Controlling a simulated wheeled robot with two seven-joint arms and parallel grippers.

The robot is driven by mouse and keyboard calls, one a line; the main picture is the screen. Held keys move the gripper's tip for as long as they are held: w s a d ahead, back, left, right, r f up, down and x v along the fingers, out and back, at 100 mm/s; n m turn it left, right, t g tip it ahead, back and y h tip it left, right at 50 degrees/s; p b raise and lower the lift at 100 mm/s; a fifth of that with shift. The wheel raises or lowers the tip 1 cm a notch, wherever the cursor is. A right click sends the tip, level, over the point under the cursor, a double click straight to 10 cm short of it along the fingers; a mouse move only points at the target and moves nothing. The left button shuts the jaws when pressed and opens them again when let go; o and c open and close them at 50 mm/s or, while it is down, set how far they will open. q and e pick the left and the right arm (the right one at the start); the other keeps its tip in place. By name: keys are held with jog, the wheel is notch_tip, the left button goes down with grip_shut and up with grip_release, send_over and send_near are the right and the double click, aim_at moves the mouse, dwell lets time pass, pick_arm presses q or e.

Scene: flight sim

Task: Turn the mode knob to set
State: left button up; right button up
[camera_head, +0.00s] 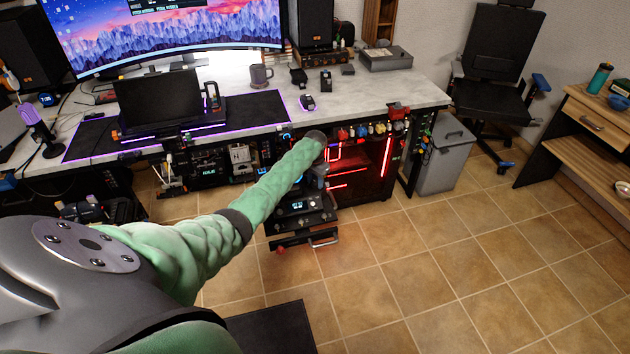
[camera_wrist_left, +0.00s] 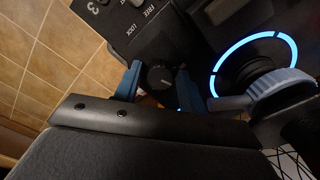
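In the left wrist view, a round black knob (camera_wrist_left: 158,77) sits on a dark panel (camera_wrist_left: 122,18) with white lettering that reads FREE and LOCK and a numeral 3. The two blue fingers of my left gripper (camera_wrist_left: 159,80) stand on either side of the knob, very close to it. I cannot tell whether they press on it. The knob's pointer direction is not readable. In the head view my green-sleeved left arm reaches under the desk edge to the dark control unit (camera_head: 300,206), and its gripper is mostly hidden there. My right gripper is not in view.
A large control with a glowing blue ring (camera_wrist_left: 254,62) and a blue-grey lever (camera_wrist_left: 283,85) lie close to the right finger. The desk (camera_head: 380,88) overhangs the work area. A grey bin (camera_head: 445,155) stands to the right. Tiled floor (camera_head: 420,265) is open in front.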

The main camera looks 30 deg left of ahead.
pick_arm(q)
jog(key=c, duration=0.6)
jog(key=shift+c, duration=0.2)
